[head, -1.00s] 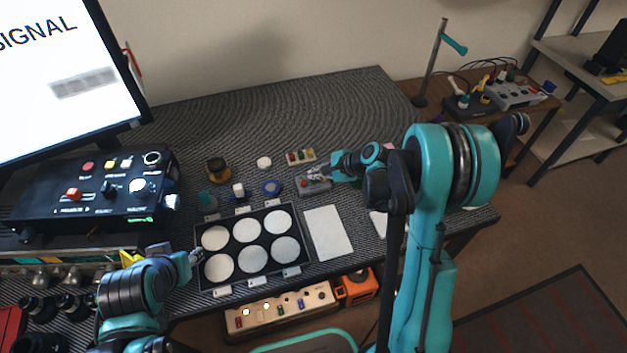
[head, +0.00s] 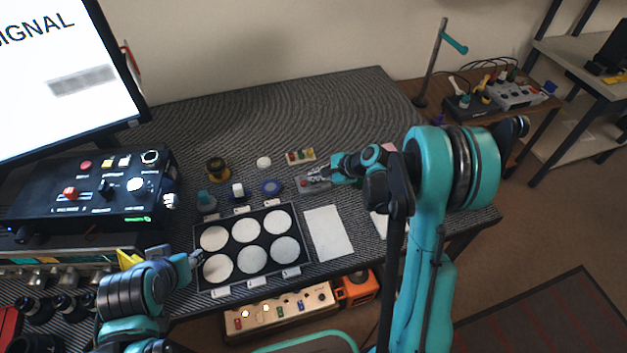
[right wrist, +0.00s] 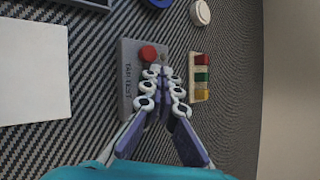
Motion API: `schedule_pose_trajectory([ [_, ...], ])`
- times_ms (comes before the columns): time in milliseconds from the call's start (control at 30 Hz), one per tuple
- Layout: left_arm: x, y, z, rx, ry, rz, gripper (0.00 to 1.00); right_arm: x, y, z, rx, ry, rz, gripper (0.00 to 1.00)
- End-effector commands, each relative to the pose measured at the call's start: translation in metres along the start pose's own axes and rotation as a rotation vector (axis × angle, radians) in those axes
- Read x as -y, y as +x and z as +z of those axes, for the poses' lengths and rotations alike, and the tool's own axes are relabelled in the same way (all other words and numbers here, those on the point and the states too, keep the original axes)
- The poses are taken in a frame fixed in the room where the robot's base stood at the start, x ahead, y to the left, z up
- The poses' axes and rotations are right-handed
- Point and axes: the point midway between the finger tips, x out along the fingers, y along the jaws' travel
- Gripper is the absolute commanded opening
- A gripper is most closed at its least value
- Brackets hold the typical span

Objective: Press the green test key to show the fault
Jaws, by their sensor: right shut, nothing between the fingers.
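A grey test box (right wrist: 128,80) with printed lettering and a red button (right wrist: 148,53) lies under my right gripper. The box also shows in the head view (head: 303,186). My right gripper (right wrist: 161,72) is shut and empty, with its fingertips over the box beside the red button. I cannot tell whether they touch it. No green key shows clearly on the box; the fingers cover part of its face. My left gripper (head: 195,258) is at the left edge of the lens tray, and its jaws are too small to read.
A strip with red, green and yellow blocks (right wrist: 201,77) lies beside the box. A black tray (head: 251,208) of pale discs, a white sheet (head: 328,233) and a blue ring (head: 270,187) are nearby. A monitor (head: 65,75) and black control console (head: 90,190) stand at left.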

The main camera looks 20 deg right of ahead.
Motion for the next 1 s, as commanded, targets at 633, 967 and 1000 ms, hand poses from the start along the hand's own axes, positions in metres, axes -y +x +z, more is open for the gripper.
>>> schedule_pose_trajectory([
  [633, 0.0, 0.0, 0.0, 0.0, 0.0, 0.0, 0.4, 0.0, 0.0, 0.0, 0.0, 0.0, 0.0, 0.0],
  [967, 0.0, -0.007, -0.005, 0.0, 0.0, 0.0, 0.4, 0.007, -0.01, 0.007, 0.0, 0.0, 0.0, 0.0],
  [1000, 0.0, -0.007, -0.005, 0.0, 0.0, 0.0, 0.4, 0.007, -0.01, 0.007, 0.0, 0.0, 0.0, 0.0],
])
